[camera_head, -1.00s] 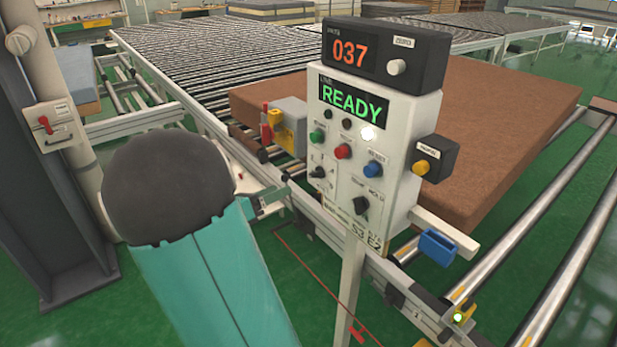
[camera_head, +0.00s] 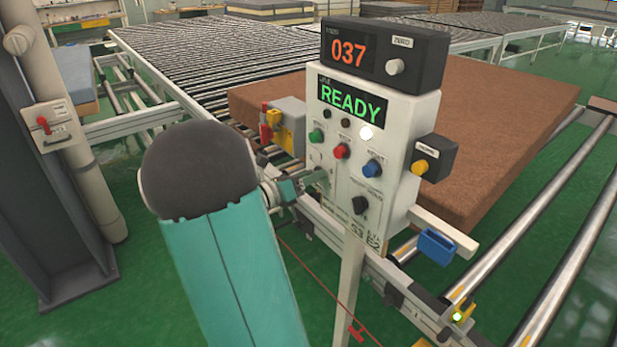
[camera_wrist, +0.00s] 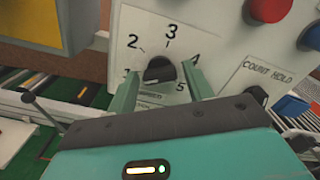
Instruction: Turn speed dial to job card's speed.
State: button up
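The black speed dial (camera_wrist: 159,72) sits on the white control panel (camera_wrist: 215,30), with numbers 1 to 5 printed around it in the wrist view. I cannot tell clearly which number it points to. My gripper (camera_wrist: 162,80) is open, with one green finger on each side of the dial and gaps visible between. In the head view my gripper (camera_head: 312,184) is at the panel's lower left and hides most of the dial. A card (camera_head: 364,238) at the panel's lower edge appears to read S3 E2.
Green, red and blue buttons (camera_head: 341,151) sit just above the dial. Another black knob (camera_head: 360,205) is to its right, labelled COUNT HOLD in the wrist view. A yellow and grey box (camera_head: 286,128) stands close on the left. A brown mattress (camera_head: 500,130) lies behind the panel.

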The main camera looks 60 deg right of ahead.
jog(key=c, duration=0.7)
jog(key=shift+m, duration=0.3)
jog(key=m, duration=2.3)
jog(key=o, duration=1)
jog(key=shift+c, duration=0.2)
